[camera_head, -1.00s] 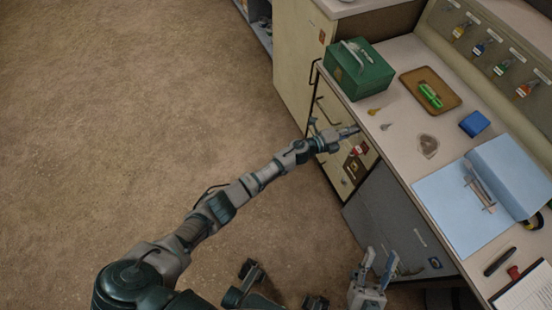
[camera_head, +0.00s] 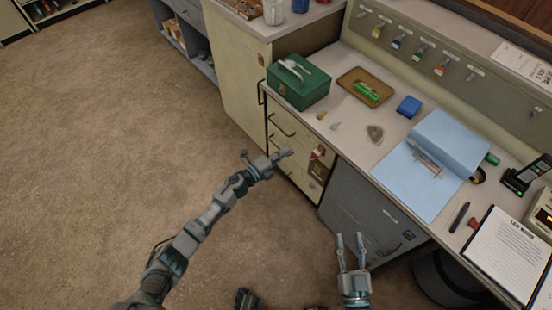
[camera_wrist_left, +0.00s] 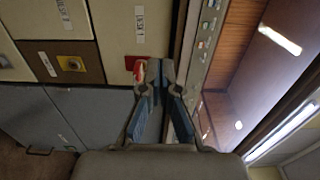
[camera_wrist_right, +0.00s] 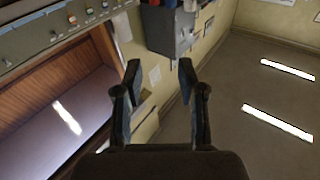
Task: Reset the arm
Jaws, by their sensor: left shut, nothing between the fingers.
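My left arm reaches out over the floor in the head view, and my left gripper (camera_head: 284,154) is beside the cream drawer fronts (camera_head: 290,160), below the desk top. Its fingertips are together and empty in the left wrist view (camera_wrist_left: 153,68). My right gripper (camera_head: 349,238) is in front of the grey cabinet (camera_head: 370,215), pointing away from me. Its two fingers are apart with nothing between them, as the right wrist view (camera_wrist_right: 160,70) also shows.
Keys hang on the rear panel (camera_head: 452,82). The floor (camera_head: 110,140) at the left is clear.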

